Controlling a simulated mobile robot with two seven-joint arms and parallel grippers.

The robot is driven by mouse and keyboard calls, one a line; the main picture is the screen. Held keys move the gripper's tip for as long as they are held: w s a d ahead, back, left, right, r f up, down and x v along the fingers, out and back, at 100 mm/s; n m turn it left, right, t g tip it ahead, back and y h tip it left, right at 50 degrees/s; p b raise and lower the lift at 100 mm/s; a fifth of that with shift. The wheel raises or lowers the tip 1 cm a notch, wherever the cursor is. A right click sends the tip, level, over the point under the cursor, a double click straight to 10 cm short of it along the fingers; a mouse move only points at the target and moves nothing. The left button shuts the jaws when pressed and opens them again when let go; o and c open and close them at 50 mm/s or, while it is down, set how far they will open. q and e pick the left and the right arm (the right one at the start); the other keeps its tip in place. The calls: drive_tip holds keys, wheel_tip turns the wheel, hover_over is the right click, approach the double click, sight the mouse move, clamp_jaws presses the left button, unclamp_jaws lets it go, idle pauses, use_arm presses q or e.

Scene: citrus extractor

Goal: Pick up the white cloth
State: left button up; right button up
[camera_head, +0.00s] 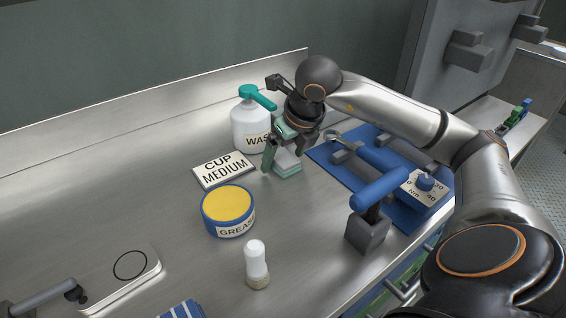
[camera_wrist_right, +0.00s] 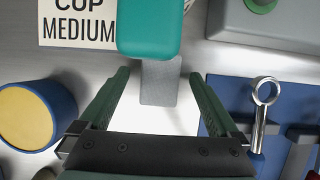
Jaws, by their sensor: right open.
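The gripper partly hides the cloth. In the right wrist view, a bright white patch, apparently the cloth (camera_wrist_right: 165,120), shows between the open fingers of my right gripper (camera_wrist_right: 158,85). Whether the fingers touch it I cannot tell. My left gripper is not in view.
A white wash bottle (camera_head: 249,125) with a teal pump stands just behind. A CUP MEDIUM card (camera_head: 224,170) and a yellow-lidded grease tub (camera_head: 228,209) are to the left. A blue mat (camera_head: 324,157) with tools lies right.

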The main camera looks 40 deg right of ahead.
clamp_jaws()
idle(0.8)
